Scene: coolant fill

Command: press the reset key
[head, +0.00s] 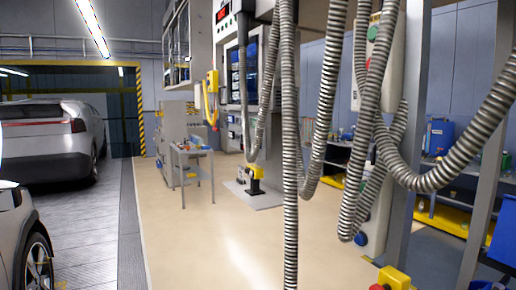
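No key that I can clearly read as the reset key shows. A pale upright panel (397,62) at the upper right, partly behind grey corrugated hoses, carries a green button (373,33) and a red one (368,63). A white cabinet (233,62) at the upper middle has a red display (222,14) and a dark screen; any keys on it are too small to tell. Neither of my grippers is in view.
Grey corrugated hoses (290,150) hang across the middle and right. A small cart (192,160) stands left of centre. The beige floor (220,235) is clear in front of it. Cars (50,140) stand at the left. Shelves with a blue container (438,137) are at the right.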

